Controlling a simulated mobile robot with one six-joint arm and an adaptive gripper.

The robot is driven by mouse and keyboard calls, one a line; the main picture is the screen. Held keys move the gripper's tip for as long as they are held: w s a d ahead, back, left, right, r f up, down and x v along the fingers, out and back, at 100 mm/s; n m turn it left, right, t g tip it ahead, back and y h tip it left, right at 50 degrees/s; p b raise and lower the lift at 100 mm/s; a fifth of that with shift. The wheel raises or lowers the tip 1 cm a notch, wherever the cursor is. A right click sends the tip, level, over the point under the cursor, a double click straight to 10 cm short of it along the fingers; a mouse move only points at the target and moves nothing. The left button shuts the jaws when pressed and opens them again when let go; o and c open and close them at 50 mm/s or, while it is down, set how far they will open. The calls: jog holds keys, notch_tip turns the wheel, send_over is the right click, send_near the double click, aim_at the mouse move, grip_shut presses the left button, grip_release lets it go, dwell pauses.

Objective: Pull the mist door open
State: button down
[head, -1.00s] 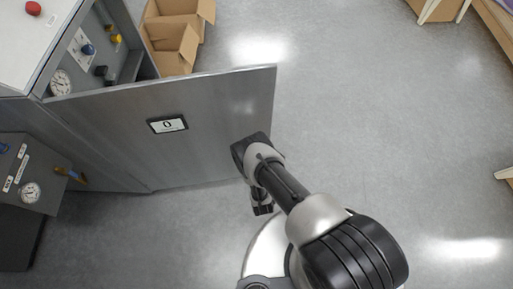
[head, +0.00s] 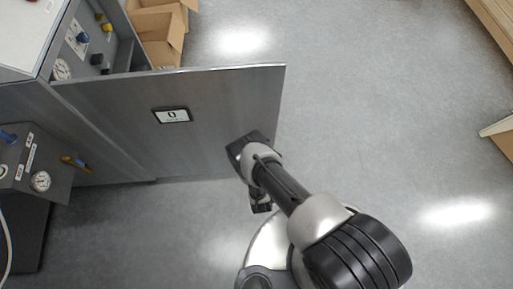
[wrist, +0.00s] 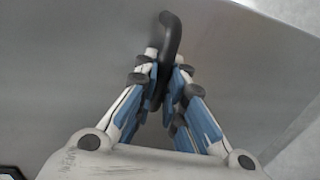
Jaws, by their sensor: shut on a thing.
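The mist door (head: 215,110) is a grey metal panel with a small "0" display (head: 172,116). In the head view it stands swung out from the cabinet on the left. In the wrist view the door surface (wrist: 70,60) fills most of the picture. A dark curved handle (wrist: 170,35) stands on it. My gripper (wrist: 166,80) is shut on the handle, with its blue and white fingers on both sides. In the head view my arm hides the handle and the fingertips.
The grey cabinet (head: 65,115) has gauges and knobs inside its opening. A second dark unit (head: 40,175) with a gauge stands at lower left. Open cardboard boxes (head: 160,35) lie behind the door. The floor (head: 390,120) to the right is clear.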

jog(key=shift+a+r, duration=0.1)
jog(key=c, duration=1.9)
grip_release()
jog(key=v, duration=0.7)
jog(key=shift+s, duration=0.25)
